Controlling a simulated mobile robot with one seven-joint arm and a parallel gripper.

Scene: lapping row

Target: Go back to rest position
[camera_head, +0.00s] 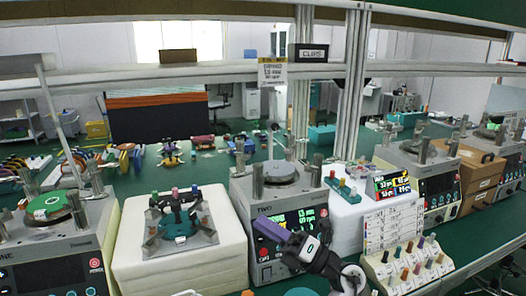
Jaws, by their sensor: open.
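My gripper (296,243) is at the lower middle, in front of the middle lapping machine (283,193). It is black and open, and my arm comes up from the bottom edge behind it. A purple bar (270,229) shows at the gripper's upper left end, in front of the machine's face. I cannot tell whether it is part of the gripper or a separate thing touching it. The space between the fingers is not clearly visible.
A white foam block (165,262) bears a grey fixture (182,232) left of the gripper. Lapping machines stand at far left (60,255) and right (440,184). A rack of coloured pegs (410,270) is close at right. A shelf rail (200,75) crosses above the green bench.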

